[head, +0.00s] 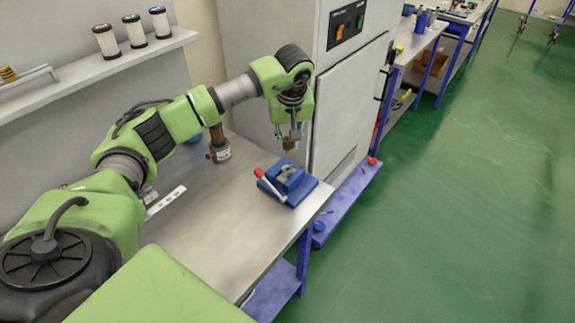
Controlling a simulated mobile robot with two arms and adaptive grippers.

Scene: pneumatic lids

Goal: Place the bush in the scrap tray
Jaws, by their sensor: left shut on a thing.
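My left gripper (290,141) is shut on a small brown, bronze-coloured piece, which looks like the bush (288,145). It holds the bush above the right end of the metal bench, over the far side of a blue fixture (298,190). The fingers partly cover the bush, and it is small in the head view. I cannot pick out the scrap tray for certain. My right gripper is not in view.
The blue fixture has a red-tipped lever (262,173) and sits on the bench (210,225) near its right edge. A brown-and-grey cylinder (218,145) and a flat slotted strip (166,200) are farther left. A grey cabinet (345,110) stands behind. The bench's front is clear.

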